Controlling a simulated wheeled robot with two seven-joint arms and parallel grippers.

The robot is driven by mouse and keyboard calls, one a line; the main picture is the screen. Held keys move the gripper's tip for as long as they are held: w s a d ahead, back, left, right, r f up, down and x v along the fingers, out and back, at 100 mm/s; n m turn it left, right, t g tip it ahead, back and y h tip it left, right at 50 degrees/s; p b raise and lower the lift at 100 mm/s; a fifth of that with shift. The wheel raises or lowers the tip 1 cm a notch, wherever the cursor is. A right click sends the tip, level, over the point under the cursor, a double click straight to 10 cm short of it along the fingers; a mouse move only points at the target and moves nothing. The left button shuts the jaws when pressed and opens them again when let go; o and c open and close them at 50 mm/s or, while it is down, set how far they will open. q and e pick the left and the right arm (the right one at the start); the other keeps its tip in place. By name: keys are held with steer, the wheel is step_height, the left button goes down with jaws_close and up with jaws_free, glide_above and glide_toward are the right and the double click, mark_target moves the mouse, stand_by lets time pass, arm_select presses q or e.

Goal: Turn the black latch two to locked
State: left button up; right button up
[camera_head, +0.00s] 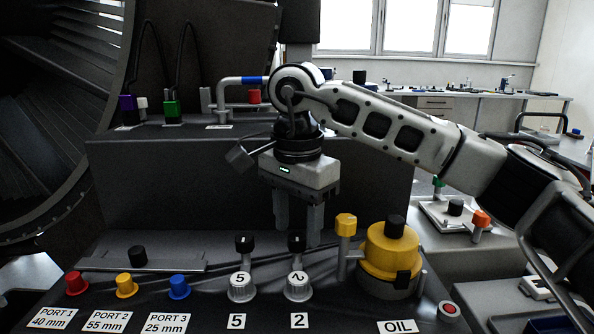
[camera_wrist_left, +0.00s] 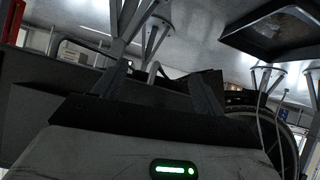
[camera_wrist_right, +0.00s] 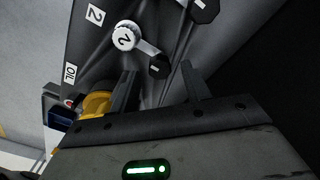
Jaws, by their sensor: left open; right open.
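Latch two has a white round hub (camera_head: 298,287) marked with a tilted 2, above a plate reading 2. Its black handle (camera_head: 296,243) points away from me, toward the back of the panel. In the right wrist view the hub (camera_wrist_right: 126,36) and black handle end (camera_wrist_right: 158,66) show just beyond the fingertips. My right gripper (camera_head: 298,217) points down above and behind the handle, open and empty, and it also shows in the right wrist view (camera_wrist_right: 158,82). My left gripper (camera_wrist_left: 160,72) is open and empty, with no panel part between its fingers.
A similar latch marked 5 (camera_head: 241,287) stands just left. A yellow oil cap (camera_head: 389,250) and yellow-topped post (camera_head: 346,226) stand close on the right. Red, yellow (camera_head: 126,286) and blue port caps are at left. A dark raised block (camera_head: 215,180) stands behind.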

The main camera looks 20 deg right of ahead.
mark_target(297, 237)
step_height(297, 237, up, 15)
steer(key=p, duration=0.2)
steer(key=shift+f, duration=0.15)
